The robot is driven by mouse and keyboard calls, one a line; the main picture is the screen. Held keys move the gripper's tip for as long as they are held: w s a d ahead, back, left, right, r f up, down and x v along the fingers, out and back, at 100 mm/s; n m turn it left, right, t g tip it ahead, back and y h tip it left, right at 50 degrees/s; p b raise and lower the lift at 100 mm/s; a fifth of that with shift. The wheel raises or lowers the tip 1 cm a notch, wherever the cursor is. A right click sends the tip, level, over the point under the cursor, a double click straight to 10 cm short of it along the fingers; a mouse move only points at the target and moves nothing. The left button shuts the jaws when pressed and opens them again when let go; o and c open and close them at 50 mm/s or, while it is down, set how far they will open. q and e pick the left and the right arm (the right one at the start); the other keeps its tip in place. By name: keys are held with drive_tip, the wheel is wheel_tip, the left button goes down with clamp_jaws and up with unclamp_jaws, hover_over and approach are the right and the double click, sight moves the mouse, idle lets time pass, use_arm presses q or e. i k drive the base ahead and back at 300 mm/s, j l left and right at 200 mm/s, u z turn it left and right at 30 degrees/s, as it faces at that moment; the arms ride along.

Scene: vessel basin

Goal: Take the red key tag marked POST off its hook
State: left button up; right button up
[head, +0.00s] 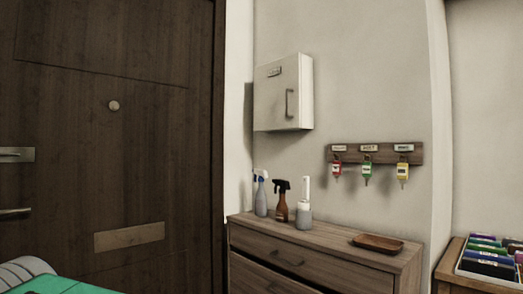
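A red key tag (337,169) hangs from the leftmost hook of a wooden key rack (375,153) on the wall. A key hangs below it. A small pale label sits on the rack above each hook, and the lettering is too small to read. Neither of my grippers is in the head view.
A wooden dresser (322,258) stands below the rack, with spray bottles (281,202), a white-topped bottle (304,205) and a brown tray (377,243) on it. A white cabinet (283,94) hangs to the left. A dark door (110,180) fills the left side.

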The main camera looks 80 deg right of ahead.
sight(336, 165)
drive_tip(key=z, duration=3.35)
drive_tip(key=i+l+u, duration=0.15)
drive_tip(key=i+l, duration=0.15)
